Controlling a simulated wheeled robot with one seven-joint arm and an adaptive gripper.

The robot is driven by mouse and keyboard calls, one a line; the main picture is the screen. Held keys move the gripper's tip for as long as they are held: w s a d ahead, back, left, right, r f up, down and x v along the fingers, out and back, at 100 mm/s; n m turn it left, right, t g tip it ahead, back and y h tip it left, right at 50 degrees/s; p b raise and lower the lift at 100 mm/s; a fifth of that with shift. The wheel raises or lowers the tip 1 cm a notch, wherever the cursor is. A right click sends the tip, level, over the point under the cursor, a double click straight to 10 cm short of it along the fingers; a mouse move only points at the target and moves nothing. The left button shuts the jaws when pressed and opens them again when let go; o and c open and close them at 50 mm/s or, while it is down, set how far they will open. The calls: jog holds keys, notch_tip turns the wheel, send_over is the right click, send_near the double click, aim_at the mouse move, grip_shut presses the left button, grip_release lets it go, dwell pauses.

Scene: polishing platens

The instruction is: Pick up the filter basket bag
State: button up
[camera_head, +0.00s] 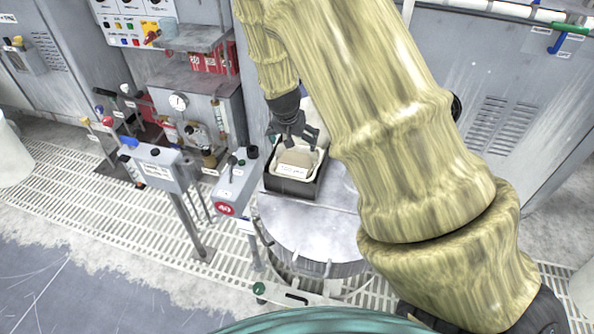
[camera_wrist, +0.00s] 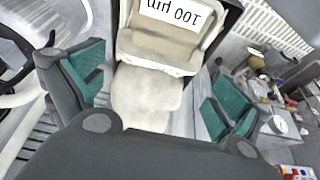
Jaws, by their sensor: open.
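The filter basket bag (camera_head: 297,160) is cream-coloured with a printed label and lies in a dark open tray (camera_head: 291,188) on a round metal drum. In the wrist view the bag (camera_wrist: 147,88) lies between my fingers, its white label reading "100 µm" upside down. My gripper (camera_head: 305,135) is open at the tray's back edge, just above the bag. In the wrist view my gripper (camera_wrist: 155,88) shows its teal finger pads spread on both sides of the bag, apart from it. My arm hides part of the area to the right of the tray.
The round metal drum (camera_head: 310,238) stands on a white floor grating (camera_head: 70,185). Another box on a post (camera_head: 160,170) stands farther left. A grey cabinet (camera_head: 500,85) is at the right.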

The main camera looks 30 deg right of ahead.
aim_at(296, 148)
jog(key=b+x, duration=0.2)
jog(key=x, duration=0.6)
jog(key=shift+w, duration=0.15)
jog(key=c, duration=1.2)
jog(key=shift+c, duration=0.2)
jog(key=shift+r, duration=0.15)
